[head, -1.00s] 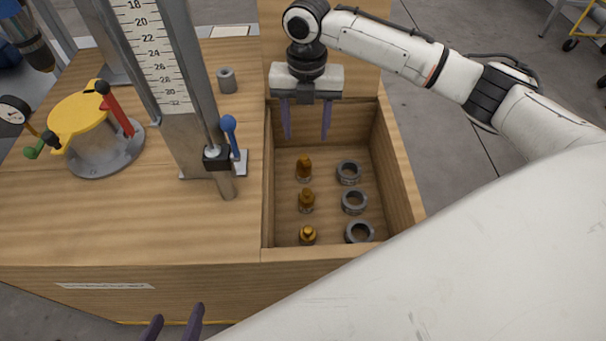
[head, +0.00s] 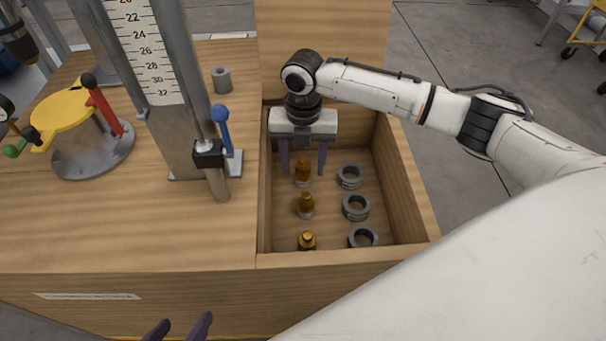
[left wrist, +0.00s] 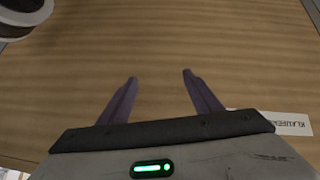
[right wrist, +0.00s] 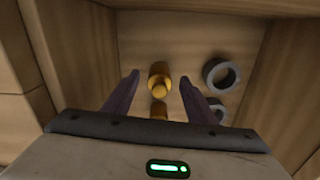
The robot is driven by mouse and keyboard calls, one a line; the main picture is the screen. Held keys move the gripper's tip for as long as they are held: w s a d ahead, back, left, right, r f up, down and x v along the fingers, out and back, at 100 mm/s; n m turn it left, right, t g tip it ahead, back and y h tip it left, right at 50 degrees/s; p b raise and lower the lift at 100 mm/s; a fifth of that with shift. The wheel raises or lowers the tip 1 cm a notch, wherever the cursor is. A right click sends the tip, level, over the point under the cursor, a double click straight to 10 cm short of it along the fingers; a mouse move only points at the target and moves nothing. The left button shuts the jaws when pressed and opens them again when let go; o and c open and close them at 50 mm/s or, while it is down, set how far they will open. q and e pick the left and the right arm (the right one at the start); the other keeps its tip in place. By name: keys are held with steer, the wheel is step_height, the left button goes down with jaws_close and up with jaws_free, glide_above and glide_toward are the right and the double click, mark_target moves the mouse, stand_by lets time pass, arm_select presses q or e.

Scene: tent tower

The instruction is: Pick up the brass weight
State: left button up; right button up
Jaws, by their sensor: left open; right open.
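Several brass weights stand in a column in the left part of an open wooden box: a far one (head: 302,172), a middle one (head: 306,205) and a near one (head: 307,241). My right gripper (head: 304,173) is open, pointing down into the box, with its fingers on either side of the far weight in the head view. In the right wrist view a brass weight (right wrist: 159,76) shows just beyond and between the open fingertips (right wrist: 160,76), not gripped. My left gripper (head: 178,326) is open and empty, low at the front of the bench; its fingers (left wrist: 160,76) face bare wood.
Several grey rings (head: 356,207) stand in a column right of the weights. The box walls (head: 408,190) enclose both columns. Left of the box stand a scaled metal column (head: 165,110) with a blue-knobbed lever, a grey cylinder (head: 221,80) and a yellow-topped fixture (head: 62,110).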

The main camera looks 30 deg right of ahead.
steer(key=shift+r, duration=0.1)
jaws_close()
